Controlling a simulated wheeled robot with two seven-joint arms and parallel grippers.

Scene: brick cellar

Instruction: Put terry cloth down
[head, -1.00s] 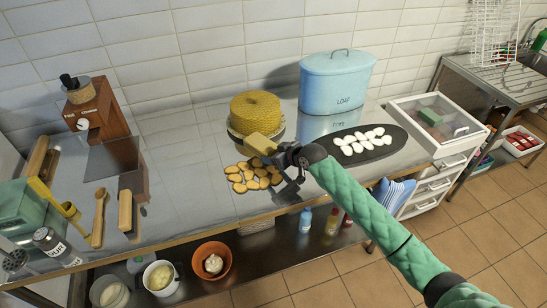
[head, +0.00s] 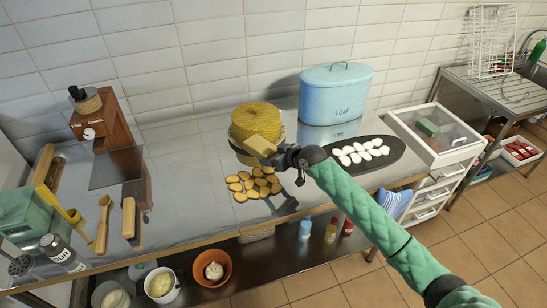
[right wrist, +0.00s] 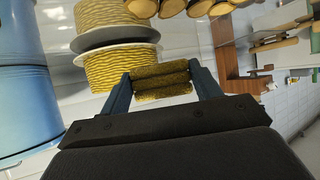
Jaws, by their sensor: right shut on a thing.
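The terry cloth (head: 260,146) is a small folded yellow piece. My right gripper (head: 272,154) is shut on it and holds it just in front of the round yellow cake-like thing (head: 256,122), above the worktop. In the right wrist view the olive-yellow cloth (right wrist: 162,78) is between the two fingers of the right gripper (right wrist: 163,84). I cannot tell from these views how high it is over the surface. My left gripper is not in view.
Brown slices (head: 254,183) lie right below and left of the gripper. A blue loaf tin (head: 335,95) and a dark tray of white pieces (head: 395,152) stand right. The steel worktop (head: 185,180) is clear left of the slices. A brown grinder (head: 100,118) stands at the back left.

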